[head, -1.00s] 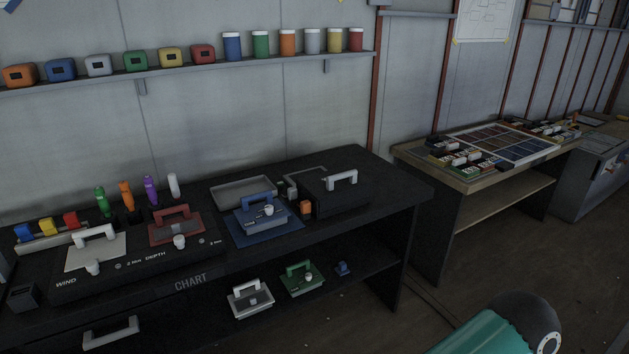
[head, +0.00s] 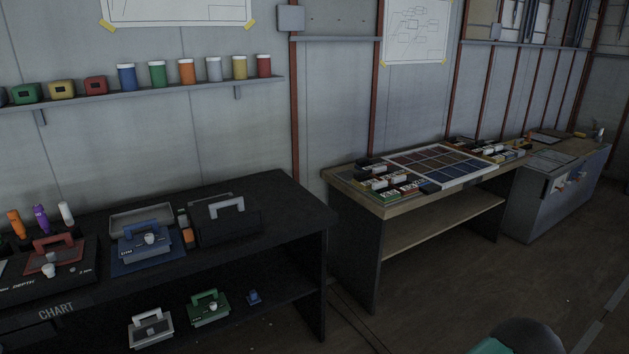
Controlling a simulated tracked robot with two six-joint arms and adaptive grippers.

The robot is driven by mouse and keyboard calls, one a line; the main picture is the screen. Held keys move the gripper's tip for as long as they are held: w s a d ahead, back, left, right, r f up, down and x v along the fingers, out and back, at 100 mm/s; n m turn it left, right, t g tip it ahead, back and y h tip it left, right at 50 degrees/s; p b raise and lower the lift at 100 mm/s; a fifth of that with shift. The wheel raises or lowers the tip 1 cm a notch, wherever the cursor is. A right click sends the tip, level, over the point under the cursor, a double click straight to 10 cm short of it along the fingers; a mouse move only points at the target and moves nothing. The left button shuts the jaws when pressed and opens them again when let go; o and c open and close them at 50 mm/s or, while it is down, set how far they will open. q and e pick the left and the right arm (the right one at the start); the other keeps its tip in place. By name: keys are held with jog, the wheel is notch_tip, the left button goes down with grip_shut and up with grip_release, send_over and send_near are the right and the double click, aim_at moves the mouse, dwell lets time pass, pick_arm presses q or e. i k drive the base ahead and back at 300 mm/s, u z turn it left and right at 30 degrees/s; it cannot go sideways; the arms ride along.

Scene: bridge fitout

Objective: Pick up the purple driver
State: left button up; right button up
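The purple driver (head: 41,219) stands upright at the back of the dark bench on the left. It is between an orange driver (head: 16,224) and a white driver (head: 66,214), behind the panel with the red-plated handle. Only its handle shows clearly; its lower end is hidden or too dark to make out. Neither of my grippers is in the head view. A teal and dark rounded part shows at the bottom right, and no fingers are visible on it.
The dark bench (head: 285,208) holds a blue handled unit (head: 142,242), a tray and a black case (head: 228,222). Its lower shelf carries grey and green handled units. A wooden table (head: 352,194) stands to the right. Open floor (head: 430,290) lies in front.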

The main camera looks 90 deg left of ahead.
aim_at(38, 210)
jog(key=z, duration=0.75)
jog(key=i, duration=0.2)
jog(key=u, duration=3.4)
jog(key=i, duration=0.35)
jog(key=u, duration=2.2)
jog(key=k, duration=0.3)
jog(key=u, duration=0.6)
jog(key=i, duration=1.35)
jog(key=z, duration=0.5)
